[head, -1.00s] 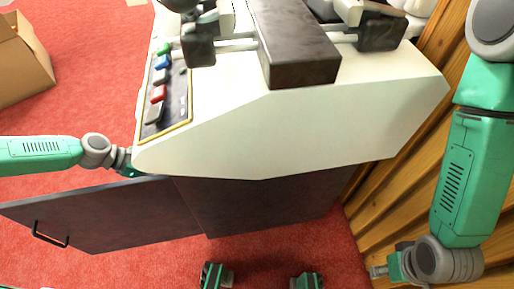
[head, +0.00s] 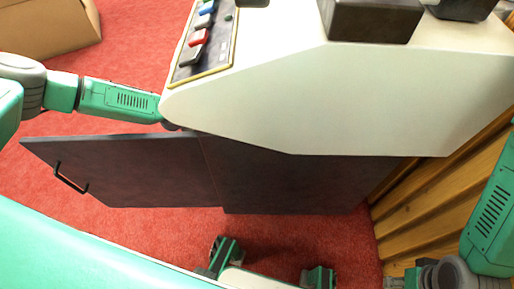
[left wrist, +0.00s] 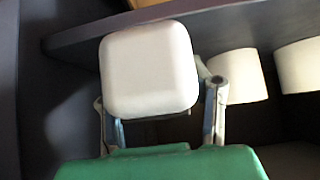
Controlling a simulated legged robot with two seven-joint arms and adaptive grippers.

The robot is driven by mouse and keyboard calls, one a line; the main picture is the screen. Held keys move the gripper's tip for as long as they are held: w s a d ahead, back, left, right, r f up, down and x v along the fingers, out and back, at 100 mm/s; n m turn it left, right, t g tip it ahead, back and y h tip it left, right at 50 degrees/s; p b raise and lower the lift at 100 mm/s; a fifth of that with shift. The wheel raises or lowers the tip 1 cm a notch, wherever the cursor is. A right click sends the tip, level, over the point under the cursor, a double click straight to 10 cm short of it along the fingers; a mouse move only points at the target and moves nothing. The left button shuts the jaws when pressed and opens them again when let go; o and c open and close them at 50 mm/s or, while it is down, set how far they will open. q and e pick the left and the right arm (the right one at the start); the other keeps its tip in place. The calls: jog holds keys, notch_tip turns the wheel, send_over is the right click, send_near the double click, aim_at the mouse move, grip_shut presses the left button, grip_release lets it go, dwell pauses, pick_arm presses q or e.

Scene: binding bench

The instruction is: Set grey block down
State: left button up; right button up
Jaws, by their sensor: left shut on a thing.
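A pale grey-white block (left wrist: 150,70) with rounded corners shows large in the left wrist view. My left gripper (left wrist: 160,98) is shut on it, with a finger on either side. Block and gripper are inside a dark space, below a dark shelf edge (left wrist: 200,22). I cannot tell whether the block touches a surface.
The white machine (head: 330,95) stands on a dark cabinet (head: 290,180), whose door (head: 130,170) is open to the left. Two white objects (left wrist: 237,76) (left wrist: 302,65) stand right of the block. A cardboard box (head: 45,28) is at back left; wooden slats (head: 440,195) are at right.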

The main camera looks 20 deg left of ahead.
pick_arm(q)
jog(key=shift+w+d, duration=0.2)
jog(key=shift+d, duration=0.45)
jog(key=shift+w+d, duration=0.15)
jog(key=shift+d, duration=0.45)
jog(key=shift+w+d, duration=0.1)
jog(key=shift+d, duration=0.4)
jog(key=shift+w+d, duration=0.2)
jog(key=shift+d, duration=0.4)
jog(key=shift+w+d, duration=0.2)
jog(key=shift+d, duration=0.4)
jog(key=shift+f+b, duration=0.45)
jog(key=shift+f, duration=0.4)
jog(key=shift+d, duration=0.2)
grip_shut()
pick_arm(e)
jog(key=shift+d+f, duration=0.25)
jog(key=shift+f, duration=0.35)
pick_arm(q)
jog(key=o, duration=1.4)
grip_release()
jog(key=shift+a, duration=0.1)
jog(key=shift+c, duration=0.2)
pick_arm(e)
jog(key=shift+a, duration=0.15)
